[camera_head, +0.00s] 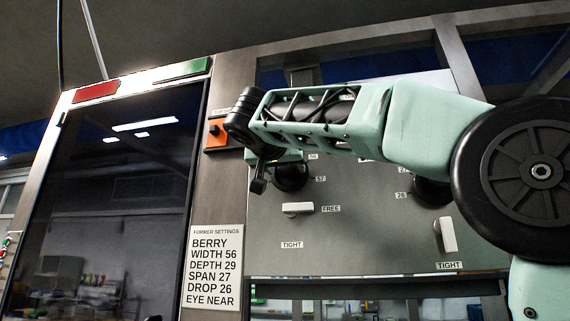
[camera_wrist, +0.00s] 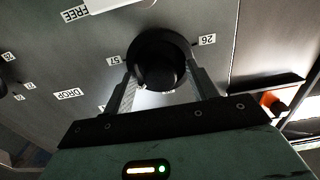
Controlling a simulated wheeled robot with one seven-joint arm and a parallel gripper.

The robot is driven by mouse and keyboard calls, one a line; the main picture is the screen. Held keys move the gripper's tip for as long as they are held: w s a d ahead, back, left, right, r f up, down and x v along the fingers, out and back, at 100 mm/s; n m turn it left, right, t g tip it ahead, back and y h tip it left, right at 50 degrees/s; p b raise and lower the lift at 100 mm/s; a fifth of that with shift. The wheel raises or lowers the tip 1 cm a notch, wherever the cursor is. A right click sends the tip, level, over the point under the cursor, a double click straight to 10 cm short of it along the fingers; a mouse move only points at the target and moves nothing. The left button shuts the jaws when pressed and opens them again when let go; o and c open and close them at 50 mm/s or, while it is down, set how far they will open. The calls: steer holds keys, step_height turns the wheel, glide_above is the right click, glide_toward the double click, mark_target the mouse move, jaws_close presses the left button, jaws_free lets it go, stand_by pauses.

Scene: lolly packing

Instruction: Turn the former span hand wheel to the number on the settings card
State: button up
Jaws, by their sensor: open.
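The settings card (camera_head: 213,268) in the head view reads BERRY, WIDTH 56, DEPTH 29, SPAN 27, DROP 26, EYE NEAR. A black hand wheel (camera_head: 292,178) at the lower left of the grey panel is partly hidden by my arm; small labels beside it look like 56 and 57. In the wrist view my gripper (camera_wrist: 162,74) is open, with a finger on each side of a black wheel (camera_wrist: 160,58). Contact cannot be told. No name label for this wheel is readable. A second black wheel (camera_head: 432,190) at the right has labels like 26 and 27.
White lever handles (camera_head: 298,208) and (camera_head: 449,235) stand below the wheels, near FREE and TIGHT labels. A DROP label (camera_wrist: 67,94) shows in the wrist view. An orange switch box (camera_head: 215,133) is left of my arm. A dark glass door (camera_head: 110,200) fills the left.

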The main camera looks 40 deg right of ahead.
steer(key=shift+w+d, duration=0.2)
steer(key=shift+d, duration=0.1)
steer(key=c, duration=1)
steer(key=n+p, duration=0.1)
steer(key=n, duration=0.9)
steer(key=shift+s+n+p, duration=0.1)
steer(key=shift+n+p, duration=0.2)
steer(key=shift+p, duration=0.1)
